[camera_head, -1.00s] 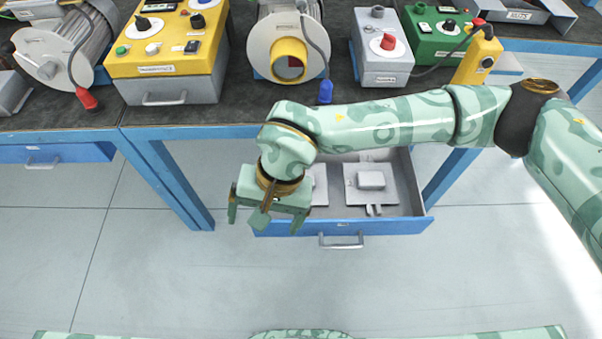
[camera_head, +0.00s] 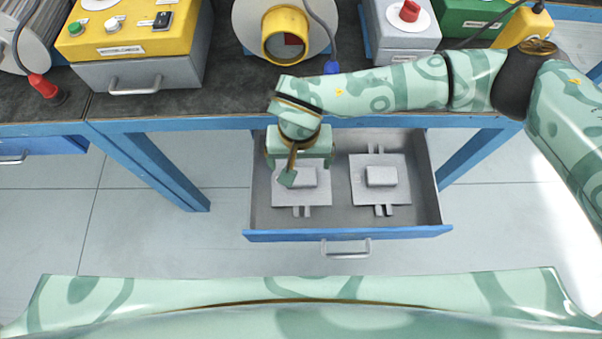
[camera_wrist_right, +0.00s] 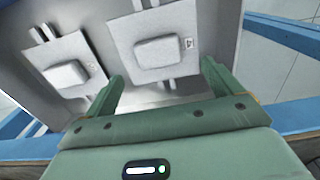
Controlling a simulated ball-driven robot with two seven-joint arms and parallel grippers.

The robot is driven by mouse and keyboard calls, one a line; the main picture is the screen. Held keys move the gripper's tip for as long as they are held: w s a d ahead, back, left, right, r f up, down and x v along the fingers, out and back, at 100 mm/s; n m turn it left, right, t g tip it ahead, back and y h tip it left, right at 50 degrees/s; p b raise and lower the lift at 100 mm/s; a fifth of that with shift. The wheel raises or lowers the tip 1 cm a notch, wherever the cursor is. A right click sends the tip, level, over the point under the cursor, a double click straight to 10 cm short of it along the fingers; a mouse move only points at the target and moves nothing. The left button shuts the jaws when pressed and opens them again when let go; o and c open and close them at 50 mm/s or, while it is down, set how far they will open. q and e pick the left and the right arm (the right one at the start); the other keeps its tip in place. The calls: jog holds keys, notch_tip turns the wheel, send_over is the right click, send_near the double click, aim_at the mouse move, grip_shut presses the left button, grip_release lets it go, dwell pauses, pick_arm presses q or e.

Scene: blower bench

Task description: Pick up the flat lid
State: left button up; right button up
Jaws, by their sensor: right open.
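Two flat grey square plates with raised blocks, both lid-like, lie in the open drawer: a left plate (camera_head: 318,198) and a right plate (camera_head: 362,197). I cannot tell from the pictures which is the flat lid. My right gripper (camera_head: 292,176) is open and empty above the left plate in the head view, hiding part of it. In the right wrist view my right gripper's fingers (camera_wrist_right: 162,72) stand apart, with one plate (camera_wrist_right: 125,40) beyond them. That plate has a small label. The other plate (camera_wrist_right: 60,48) lies to the left. My left gripper is not in view.
The blue-fronted drawer (camera_head: 400,232) is pulled out under the bench (camera_head: 225,98); its walls surround the plates. A yellow control box (camera_head: 175,45), a blower (camera_head: 250,20) and a grey box (camera_head: 390,45) stand on the bench above. The floor left of the drawer is clear.

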aim_at(301, 175)
jog(key=shift+s+f, duration=0.1)
jog(key=shift+f, duration=0.65)
notch_tip(301, 175, down, 4)
jog(key=b, duration=0.2)
jog(key=shift+d+f+b, duration=0.1)
jog(key=shift+d+b, duration=0.05)
jog(key=shift+b, duration=0.15)
jog(key=shift+f, duration=0.35)
jog(key=shift+r, duration=0.1)
jog(key=c, duration=1)
jog(key=shift+c, duration=0.7)
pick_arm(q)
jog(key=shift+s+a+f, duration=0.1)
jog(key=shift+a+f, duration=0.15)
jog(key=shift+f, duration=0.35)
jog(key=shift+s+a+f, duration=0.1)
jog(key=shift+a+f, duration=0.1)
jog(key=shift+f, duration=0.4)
